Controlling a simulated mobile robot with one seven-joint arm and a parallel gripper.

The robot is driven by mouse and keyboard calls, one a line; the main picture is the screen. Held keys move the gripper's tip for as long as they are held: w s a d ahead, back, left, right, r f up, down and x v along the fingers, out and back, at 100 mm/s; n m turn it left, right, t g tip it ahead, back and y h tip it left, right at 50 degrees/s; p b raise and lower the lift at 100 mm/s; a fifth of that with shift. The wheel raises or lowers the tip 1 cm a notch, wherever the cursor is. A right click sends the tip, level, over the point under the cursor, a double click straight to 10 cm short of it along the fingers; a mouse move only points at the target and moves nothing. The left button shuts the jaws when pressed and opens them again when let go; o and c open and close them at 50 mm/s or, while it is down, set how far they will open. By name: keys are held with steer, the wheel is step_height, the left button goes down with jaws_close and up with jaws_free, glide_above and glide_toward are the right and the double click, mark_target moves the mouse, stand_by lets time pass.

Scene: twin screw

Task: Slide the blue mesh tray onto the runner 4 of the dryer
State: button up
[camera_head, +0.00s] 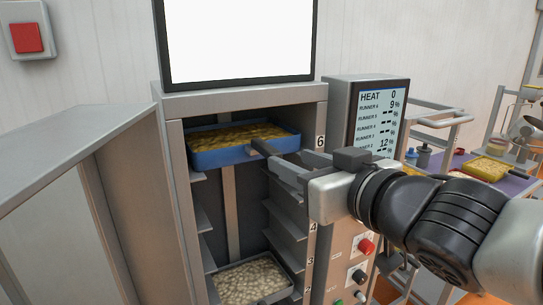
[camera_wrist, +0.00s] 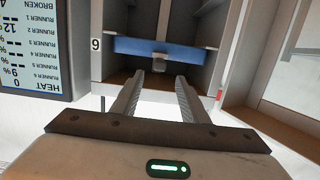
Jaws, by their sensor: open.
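The blue mesh tray (camera_head: 205,160), filled with yellow pieces, sits in the dryer (camera_head: 175,110) at the level marked 6. Its blue front and small grey handle (camera_wrist: 159,63) show in the wrist view. My gripper (camera_head: 268,155) is in front of the tray with its fingers pointing at it. In the wrist view my gripper (camera_wrist: 161,82) is open, and the handle lies just beyond and between the fingertips, apparently not gripped. The runner 4 label (camera_head: 313,227) is on the right post; the runners at that level are bare.
A grey tray (camera_head: 248,284) of pale pieces sits low in the dryer, near label 2. The dryer door (camera_head: 90,140) stands open at the left. A display panel (camera_head: 380,115) reads runner 6 at 9%. A cart (camera_head: 470,180) with jars and a yellow-filled tray stands right.

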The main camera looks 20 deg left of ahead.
mark_target(267, 146)
steer(key=b+x, duration=0.2)
steer(key=x, duration=0.9)
steer(key=shift+w+a+f, duration=0.1)
steer(key=shift+a+f, duration=0.05)
steer(key=shift+f, duration=0.05)
steer(key=c, duration=0.5)
steer(key=shift+c, duration=1.2)
jaws_close()
